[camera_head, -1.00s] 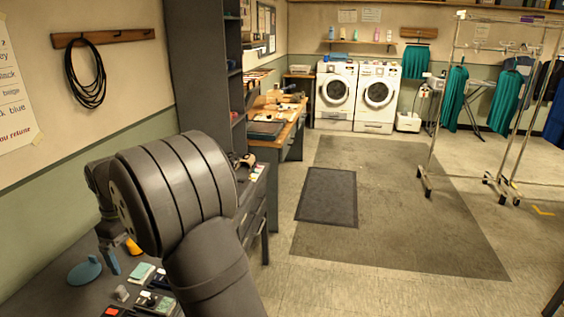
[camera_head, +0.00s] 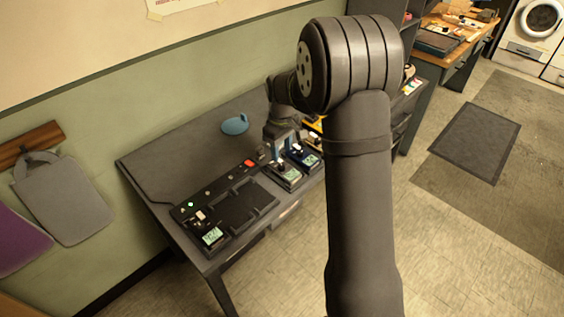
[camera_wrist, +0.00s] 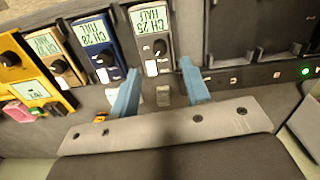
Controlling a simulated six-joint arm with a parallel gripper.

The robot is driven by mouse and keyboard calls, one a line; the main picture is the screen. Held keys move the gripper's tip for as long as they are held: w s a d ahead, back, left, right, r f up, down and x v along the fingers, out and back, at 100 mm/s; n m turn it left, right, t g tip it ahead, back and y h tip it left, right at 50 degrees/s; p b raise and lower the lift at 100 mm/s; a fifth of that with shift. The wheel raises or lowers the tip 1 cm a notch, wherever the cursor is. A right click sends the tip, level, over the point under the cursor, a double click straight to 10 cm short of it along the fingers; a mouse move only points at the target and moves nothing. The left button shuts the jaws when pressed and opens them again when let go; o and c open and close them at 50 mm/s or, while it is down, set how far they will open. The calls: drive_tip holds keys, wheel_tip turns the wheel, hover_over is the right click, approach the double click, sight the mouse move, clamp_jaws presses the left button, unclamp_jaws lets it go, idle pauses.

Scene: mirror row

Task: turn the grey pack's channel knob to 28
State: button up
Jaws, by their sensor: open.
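The grey pack (camera_wrist: 152,28) lies face up on the desk, upside down in the wrist view. Its screen seems to read CH 25 and HALF. Its black channel knob (camera_wrist: 159,47) sits below the screen, with a white switch by it. My gripper (camera_wrist: 161,86) is open, its two blue fingers apart on the near side of the pack, with nothing held. A small grey piece (camera_wrist: 164,96) shows between the fingers. In the head view the grey pack (camera_head: 286,176) is just in front of my gripper (camera_head: 281,146); its knob is too small there to read.
A blue pack (camera_wrist: 96,36) and a tan pack stand beside the grey one, then a yellow device (camera_wrist: 38,92). On the other side is a black tray (camera_head: 246,207) with a lit green screen at its end.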

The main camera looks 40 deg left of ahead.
sight(282, 166)
wheel_tip(282, 166, down, 6)
drive_tip(key=shift+f, duration=0.1)
drive_tip(key=shift+c, duration=0.4)
clamp_jaws()
drive_tip(key=shift+m, duration=0.5)
drive_tip(key=m, duration=0.3)
drive_tip(key=shift+m, duration=1.9)
